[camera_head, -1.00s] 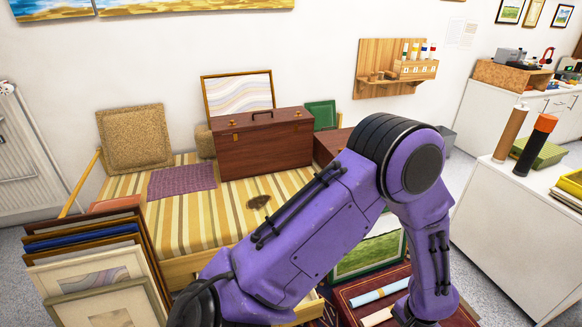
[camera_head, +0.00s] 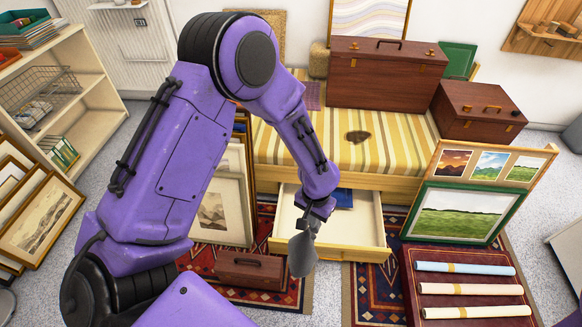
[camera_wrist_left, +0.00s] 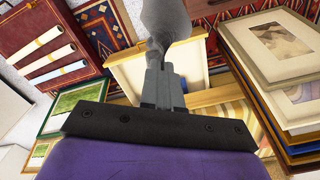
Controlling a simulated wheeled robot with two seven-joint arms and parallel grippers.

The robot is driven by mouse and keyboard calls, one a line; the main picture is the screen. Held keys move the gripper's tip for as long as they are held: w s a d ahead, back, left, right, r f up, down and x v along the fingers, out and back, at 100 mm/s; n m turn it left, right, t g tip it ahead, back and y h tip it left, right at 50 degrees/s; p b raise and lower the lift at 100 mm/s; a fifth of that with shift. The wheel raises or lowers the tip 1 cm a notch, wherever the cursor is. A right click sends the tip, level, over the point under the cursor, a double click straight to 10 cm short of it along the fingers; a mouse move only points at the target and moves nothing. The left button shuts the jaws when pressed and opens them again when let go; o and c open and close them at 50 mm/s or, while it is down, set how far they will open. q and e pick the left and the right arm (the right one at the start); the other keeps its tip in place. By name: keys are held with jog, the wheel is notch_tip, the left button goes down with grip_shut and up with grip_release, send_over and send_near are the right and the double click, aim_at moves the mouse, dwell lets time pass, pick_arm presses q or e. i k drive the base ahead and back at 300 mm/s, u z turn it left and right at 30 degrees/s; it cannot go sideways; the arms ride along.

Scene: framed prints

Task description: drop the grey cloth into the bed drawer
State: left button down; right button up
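My left gripper (camera_head: 314,212) points down in front of the bed and is shut on the grey cloth (camera_head: 302,254), which hangs below it. In the wrist view the fingers (camera_wrist_left: 160,72) pinch the cloth (camera_wrist_left: 165,20). The bed drawer (camera_head: 357,254) is pulled out under the striped bed, with a pale interior and something blue at its back. In the head view the cloth overlaps the drawer's front left part; its lower end shows in front of the drawer's front panel. The drawer (camera_wrist_left: 128,70) is partly hidden behind the fingers in the wrist view. My right gripper is out of view.
A brown case (camera_head: 250,270) lies on the patterned rug left of the drawer. Framed prints (camera_head: 222,210) lean at the bed's left. A dark red box (camera_head: 425,300) with rolled prints and a green-framed landscape (camera_head: 463,214) stand at the right. Two brown cases sit on the bed.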

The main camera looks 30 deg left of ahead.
aim_at(358, 234)
jog(key=u, duration=0.1)
jog(key=i, duration=1)
